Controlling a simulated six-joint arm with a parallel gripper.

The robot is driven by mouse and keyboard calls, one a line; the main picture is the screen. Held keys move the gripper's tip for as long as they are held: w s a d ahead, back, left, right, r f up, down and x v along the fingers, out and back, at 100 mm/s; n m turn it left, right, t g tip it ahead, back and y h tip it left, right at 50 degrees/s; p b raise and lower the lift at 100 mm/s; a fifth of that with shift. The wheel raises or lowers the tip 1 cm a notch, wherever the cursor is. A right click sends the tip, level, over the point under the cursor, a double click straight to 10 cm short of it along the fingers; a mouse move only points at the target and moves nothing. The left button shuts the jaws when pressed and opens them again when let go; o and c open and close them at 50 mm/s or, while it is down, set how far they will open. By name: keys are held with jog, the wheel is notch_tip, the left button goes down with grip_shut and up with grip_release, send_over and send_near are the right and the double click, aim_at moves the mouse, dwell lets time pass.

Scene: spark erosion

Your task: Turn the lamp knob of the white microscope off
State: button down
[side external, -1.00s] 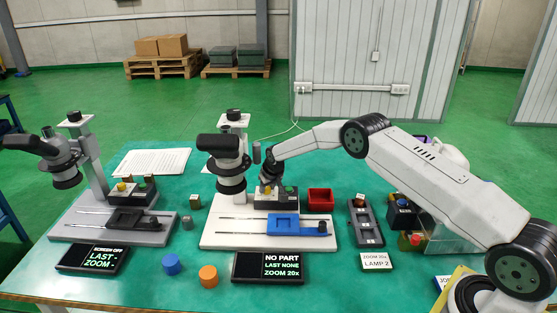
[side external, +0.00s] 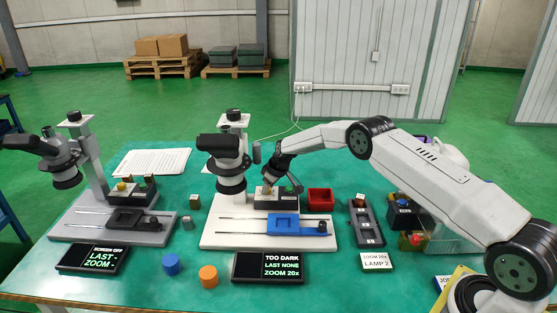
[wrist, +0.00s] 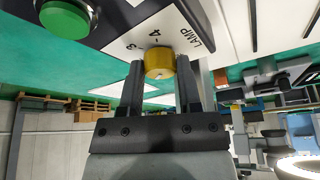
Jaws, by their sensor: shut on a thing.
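The white microscope (side external: 229,165) stands on a white base at the middle of the table. The yellow lamp knob (side external: 266,190) is on the dark control box at its right side, partly hidden by my gripper. In the wrist view, the yellow knob (wrist: 159,62) sits between the two dark fingers of my gripper (wrist: 159,75), which is shut on it. The word LAMP and marks 3 and 4 show beside the knob; an off mark is not visible. The microscope's screen (side external: 270,267) reads TOO DARK, LAST NONE, ZOOM 20x.
A green button (wrist: 65,17) is beside the knob on the same box. A blue stage (side external: 284,224) lies in front, and a red tray (side external: 320,198) stands to the right. A grey microscope (side external: 95,165) is at left. Blue and orange round pieces lie near the front edge.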

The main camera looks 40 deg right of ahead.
jog(key=shift+w+d+n+g+y, duration=0.1)
jog(key=shift+n+g+y, duration=0.35)
jog(key=shift+n, duration=1.05)
jog(key=shift+w+d+n+g+y, duration=0.15)
jog(key=shift+n+y, duration=0.5)
jog(key=shift+n, duration=0.85)
jog(key=shift+s+a+n, duration=0.1)
jog(key=shift+n, duration=0.2)
jog(key=shift+c, duration=1.4)
grip_release()
jog(key=v, duration=0.7)
jog(key=shift+r, duration=0.4)
